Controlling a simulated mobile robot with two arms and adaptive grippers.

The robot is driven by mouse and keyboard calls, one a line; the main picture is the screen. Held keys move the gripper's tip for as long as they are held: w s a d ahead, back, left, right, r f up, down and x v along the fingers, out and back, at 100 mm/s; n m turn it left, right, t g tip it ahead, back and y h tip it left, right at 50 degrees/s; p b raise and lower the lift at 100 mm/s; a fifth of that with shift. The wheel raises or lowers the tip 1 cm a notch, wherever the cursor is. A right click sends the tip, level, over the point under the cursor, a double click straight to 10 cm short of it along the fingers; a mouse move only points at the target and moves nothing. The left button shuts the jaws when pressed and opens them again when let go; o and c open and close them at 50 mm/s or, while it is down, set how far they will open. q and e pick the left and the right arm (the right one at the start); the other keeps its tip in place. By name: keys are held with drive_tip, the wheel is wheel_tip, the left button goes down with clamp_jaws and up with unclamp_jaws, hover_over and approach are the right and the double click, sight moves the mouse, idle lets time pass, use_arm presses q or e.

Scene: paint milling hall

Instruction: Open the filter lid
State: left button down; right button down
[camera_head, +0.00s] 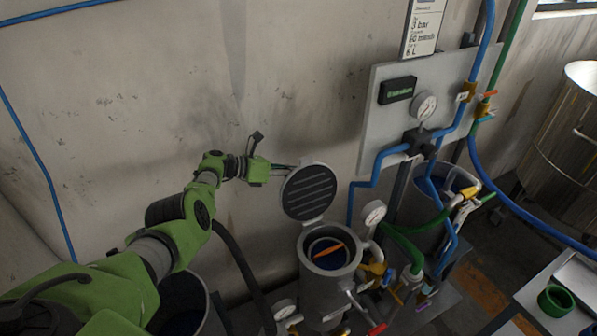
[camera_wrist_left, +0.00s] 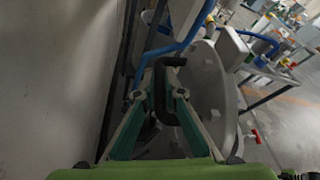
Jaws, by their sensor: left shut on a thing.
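The filter lid (camera_head: 310,193) is a round grey disc with dark ribs on its face. It stands raised, tilted up at the back rim of the grey cylindrical filter housing (camera_head: 313,285), whose mouth is uncovered. A blue interior and an orange object (camera_head: 327,251) show inside. My left gripper (camera_head: 290,167) is at the upper left edge of the lid. In the left wrist view, my left gripper (camera_wrist_left: 161,98) is shut on a black handle (camera_wrist_left: 171,62), with the grey lid (camera_wrist_left: 208,95) just right of it. My right gripper is not in view.
A gauge (camera_head: 374,212), blue and green hoses and valves crowd the housing's right side. A panel (camera_head: 385,130) with a gauge stands behind. A plain wall (camera_head: 150,110) is close behind my left arm. A dark open drum (camera_head: 185,305) stands at lower left.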

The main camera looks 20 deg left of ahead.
use_arm(q)
drive_tip(key=shift+s+f, duration=0.1)
drive_tip(key=shift+f, duration=0.05)
drive_tip(key=c, duration=2.1)
unclamp_jaws()
drive_tip(key=shift+c, duration=0.2)
drive_tip(key=v, duration=1.2)
